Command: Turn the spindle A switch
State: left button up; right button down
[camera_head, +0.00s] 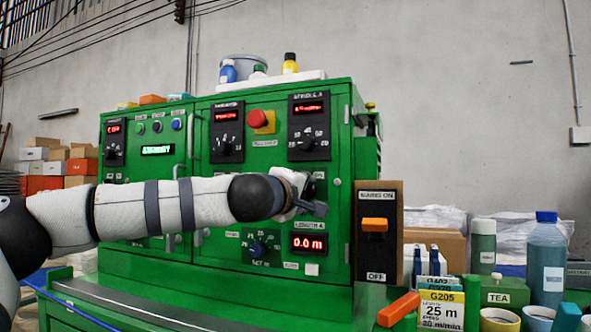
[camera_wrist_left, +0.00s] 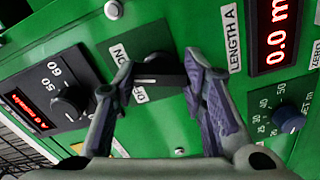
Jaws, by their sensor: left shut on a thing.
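The spindle A switch (camera_wrist_left: 158,70) is a black rotary knob on the green cabinet front, with white ON and OFF labels beside it in the left wrist view. My left gripper (camera_wrist_left: 160,80) has its two fingers on either side of the knob and is shut on it. In the head view my left gripper (camera_head: 309,193) is at the cabinet front, below the SPINDLE A panel (camera_head: 309,125) and above the LENGTH A display (camera_head: 309,243). There the gripper and wrist largely hide the switch. My right gripper is not in view.
A red mushroom button (camera_head: 258,119) and other dials surround the area. The LENGTH A display reads 0.0 m, with a blue-black dial (camera_head: 259,249) left of it. A MAINS ON box (camera_head: 377,230) with an orange lever stands right of the cabinet. Bottles (camera_head: 545,260) and cups crowd the lower right.

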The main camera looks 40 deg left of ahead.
pick_arm(q)
jog(key=shift+r+n+p, duration=0.15)
jog(key=shift+n+p, duration=0.65)
jog(key=shift+n, duration=4.1)
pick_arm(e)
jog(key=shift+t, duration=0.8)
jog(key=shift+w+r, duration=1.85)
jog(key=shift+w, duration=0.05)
pick_arm(q)
jog(key=o, duration=1.2)
jog(key=shift+c, duration=0.2)
jog(key=v, duration=1.2)
